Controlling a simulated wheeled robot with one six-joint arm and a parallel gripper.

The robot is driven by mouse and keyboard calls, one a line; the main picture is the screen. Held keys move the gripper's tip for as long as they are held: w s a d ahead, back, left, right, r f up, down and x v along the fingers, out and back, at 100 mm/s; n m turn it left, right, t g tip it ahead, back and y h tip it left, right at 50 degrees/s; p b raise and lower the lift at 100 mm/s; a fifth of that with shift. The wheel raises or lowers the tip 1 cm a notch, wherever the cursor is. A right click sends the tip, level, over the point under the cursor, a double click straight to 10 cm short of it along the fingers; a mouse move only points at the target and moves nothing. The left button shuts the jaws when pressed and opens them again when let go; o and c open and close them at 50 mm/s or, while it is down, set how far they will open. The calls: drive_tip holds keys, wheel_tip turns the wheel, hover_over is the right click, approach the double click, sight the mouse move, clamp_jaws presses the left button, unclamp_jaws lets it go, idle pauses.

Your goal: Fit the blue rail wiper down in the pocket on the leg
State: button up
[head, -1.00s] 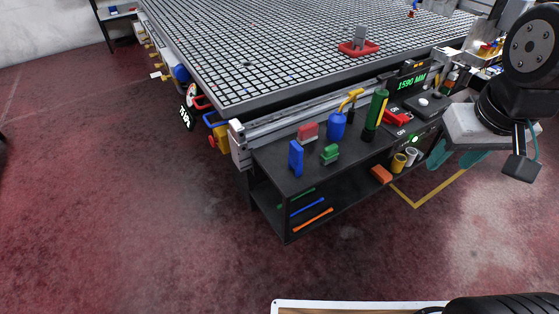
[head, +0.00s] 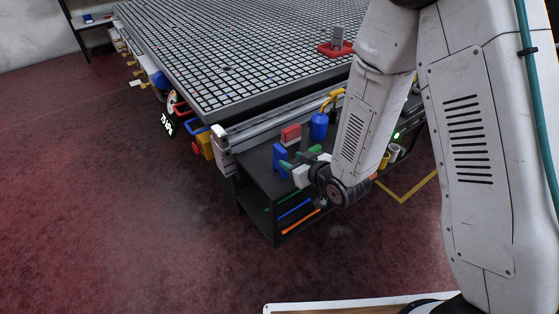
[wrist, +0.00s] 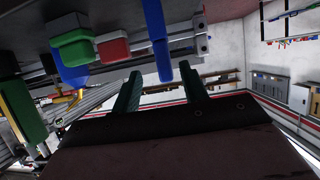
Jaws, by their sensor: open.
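The blue rail wiper (head: 280,160) stands upright on the dark side shelf by the table corner. In the wrist view, which looks upside down, the wiper (wrist: 156,38) hangs from the shelf top with its free end between the two fingertips in the picture. My gripper (head: 299,160) is open and close beside the wiper; it also shows in the wrist view (wrist: 160,72). I cannot tell whether the wiper is between the jaws in depth. I cannot make out the pocket on the leg for sure.
A red-and-grey block (head: 291,134) and a blue bottle (head: 319,125) stand behind the wiper. A green block (wrist: 75,46) is beside the red one (wrist: 113,48). A yellow holder (head: 206,145) hangs at the table corner. The floor at left is clear.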

sight(277, 149)
drive_tip(key=shift+w+a+r+t+y, duration=0.1)
drive_tip(key=shift+a+r+t+y, duration=0.3)
drive_tip(key=shift+a+r+t, duration=0.1)
drive_tip(key=shift+w+a, duration=0.15)
drive_tip(key=shift+w, duration=0.1)
drive_tip(key=x, duration=0.7)
drive_tip(key=shift+w, duration=0.1)
clamp_jaws()
